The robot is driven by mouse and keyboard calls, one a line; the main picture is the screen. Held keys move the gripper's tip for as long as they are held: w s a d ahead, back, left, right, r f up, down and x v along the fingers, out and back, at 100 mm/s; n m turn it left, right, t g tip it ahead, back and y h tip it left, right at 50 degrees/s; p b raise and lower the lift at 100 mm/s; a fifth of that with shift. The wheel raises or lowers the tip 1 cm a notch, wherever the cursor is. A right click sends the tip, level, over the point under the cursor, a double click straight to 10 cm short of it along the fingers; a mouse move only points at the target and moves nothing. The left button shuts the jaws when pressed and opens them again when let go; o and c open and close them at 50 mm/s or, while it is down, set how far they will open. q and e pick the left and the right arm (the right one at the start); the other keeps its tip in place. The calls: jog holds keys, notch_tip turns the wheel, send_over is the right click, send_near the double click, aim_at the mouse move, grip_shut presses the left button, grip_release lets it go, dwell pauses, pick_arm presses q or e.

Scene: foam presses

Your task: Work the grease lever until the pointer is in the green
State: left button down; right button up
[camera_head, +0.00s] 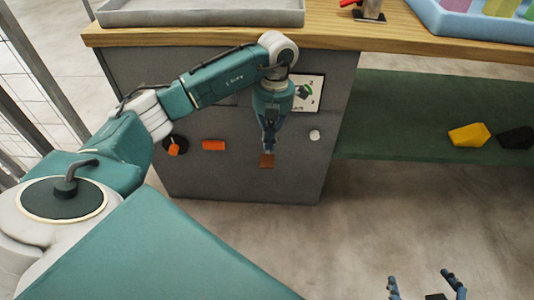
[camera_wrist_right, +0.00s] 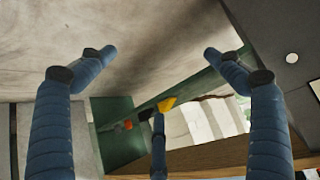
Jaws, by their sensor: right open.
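The grey cabinet front (camera_head: 240,180) carries a white plate (camera_head: 306,92) with a green and dark dial-like mark, partly behind my left wrist. Its pointer is too small to read. A small brown-orange block (camera_head: 266,160), possibly the grease lever's handle, is just below my left gripper (camera_head: 268,146). That gripper points down along the cabinet front with its fingers close together; I cannot tell whether it grips the block. My right gripper (camera_head: 420,277) is open and empty at the bottom right, away from the cabinet; its spread fingers also show in the right wrist view (camera_wrist_right: 160,60).
An orange bar (camera_head: 213,145), a black round knob with orange (camera_head: 175,146) and a white button (camera_head: 314,135) are on the cabinet front. A wooden worktop (camera_head: 370,36) lies above. Yellow (camera_head: 469,134) and black (camera_head: 517,138) pieces lie on the green shelf (camera_head: 400,110). The floor in front is clear.

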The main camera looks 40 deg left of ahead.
aim_at(268, 159)
pick_arm(q)
notch_tip(268, 159, down, 2)
jog(key=shift+s+b, duration=0.1)
jog(key=shift+b, duration=0.65)
jog(key=shift+f+b, duration=0.6)
jog(key=shift+f, duration=0.1)
jog(key=shift+s+f, duration=0.1)
jog(key=shift+f, duration=0.05)
pick_arm(e)
jog(key=w+a+r+t+y, duration=0.1)
jog(key=w+a+r+t, duration=0.1)
jog(key=w+r+t, duration=0.2)
jog(key=w+a+r+t+y, duration=0.1)
jog(key=w+r+t, duration=0.3)
jog(key=r, duration=0.6)
jog(key=shift+w+a+r, duration=0.3)
jog(key=shift+w+a, duration=0.25)
jog(key=shift+a, duration=0.05)
